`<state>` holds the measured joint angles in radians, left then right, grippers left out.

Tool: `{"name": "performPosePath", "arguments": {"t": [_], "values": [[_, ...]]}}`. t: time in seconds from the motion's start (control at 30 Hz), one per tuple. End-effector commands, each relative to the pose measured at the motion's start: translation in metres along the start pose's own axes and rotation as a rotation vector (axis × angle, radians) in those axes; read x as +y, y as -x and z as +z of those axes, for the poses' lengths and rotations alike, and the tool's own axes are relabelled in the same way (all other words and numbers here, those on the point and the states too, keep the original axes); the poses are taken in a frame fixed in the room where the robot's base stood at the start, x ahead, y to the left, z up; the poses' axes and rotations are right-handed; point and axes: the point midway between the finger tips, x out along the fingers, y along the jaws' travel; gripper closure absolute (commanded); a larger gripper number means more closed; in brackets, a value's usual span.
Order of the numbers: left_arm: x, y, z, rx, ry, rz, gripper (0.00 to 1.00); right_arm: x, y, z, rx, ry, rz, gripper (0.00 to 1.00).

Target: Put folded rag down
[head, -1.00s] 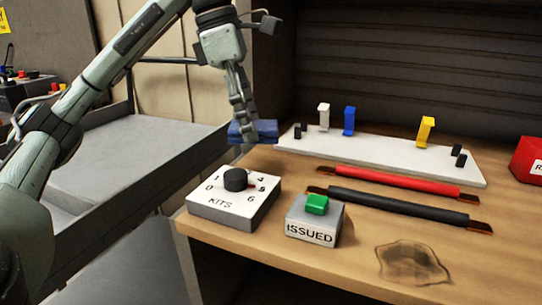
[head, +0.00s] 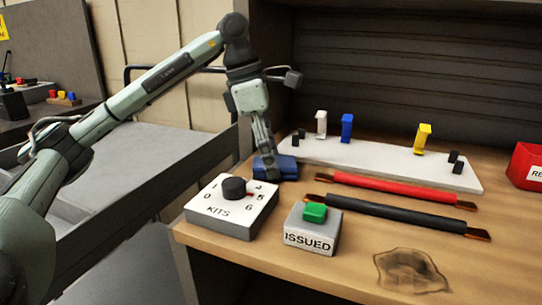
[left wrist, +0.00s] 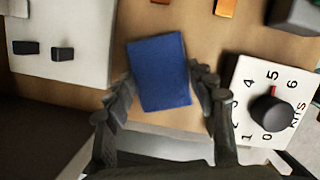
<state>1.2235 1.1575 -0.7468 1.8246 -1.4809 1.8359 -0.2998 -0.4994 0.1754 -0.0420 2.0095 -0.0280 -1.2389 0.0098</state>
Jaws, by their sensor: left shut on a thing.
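The folded rag (head: 286,169) is a blue flat block. My left gripper (head: 268,165) points down and is shut on it, at the left back of the wooden table (head: 345,235). The rag is low, at or just above the tabletop, behind the KITS box and by the left end of the white board; I cannot tell if it touches the table. In the left wrist view the rag (left wrist: 160,70) lies between the two fingers of my left gripper (left wrist: 164,78). My right gripper is not in view.
The KITS dial box (head: 222,222) and the ISSUED box (head: 312,238) with a green button stand in front. A white board (head: 375,165) holds coloured clips. A red rod (head: 390,190) and a black rod (head: 395,214) lie across the table. A dark stain (head: 410,270) marks the front; a red bin (head: 526,165) stands right.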

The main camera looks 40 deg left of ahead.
Motion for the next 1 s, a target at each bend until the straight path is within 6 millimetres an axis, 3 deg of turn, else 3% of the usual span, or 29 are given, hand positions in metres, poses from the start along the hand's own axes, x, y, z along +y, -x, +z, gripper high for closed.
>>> {"name": "performPosePath", "arguments": {"t": [0.1,0.13,0.27,0.67,0.77,1.0], "values": [[0.000,-0.004,-0.001,0.000,0.000,0.000,0.81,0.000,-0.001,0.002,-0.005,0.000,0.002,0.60],[0.000,-0.003,-0.001,0.000,0.000,0.000,0.42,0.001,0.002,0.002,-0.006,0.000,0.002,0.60],[0.000,-0.002,-0.001,0.000,0.000,0.000,0.25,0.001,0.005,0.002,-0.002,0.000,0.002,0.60],[0.000,0.003,0.001,-0.001,0.000,0.001,0.24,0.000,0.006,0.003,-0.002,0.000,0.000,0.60],[0.000,0.016,0.001,-0.003,-0.001,0.003,0.24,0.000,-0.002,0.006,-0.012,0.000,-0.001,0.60],[0.001,0.071,0.002,-0.006,-0.001,0.004,0.24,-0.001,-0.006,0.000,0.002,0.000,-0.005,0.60]]}}
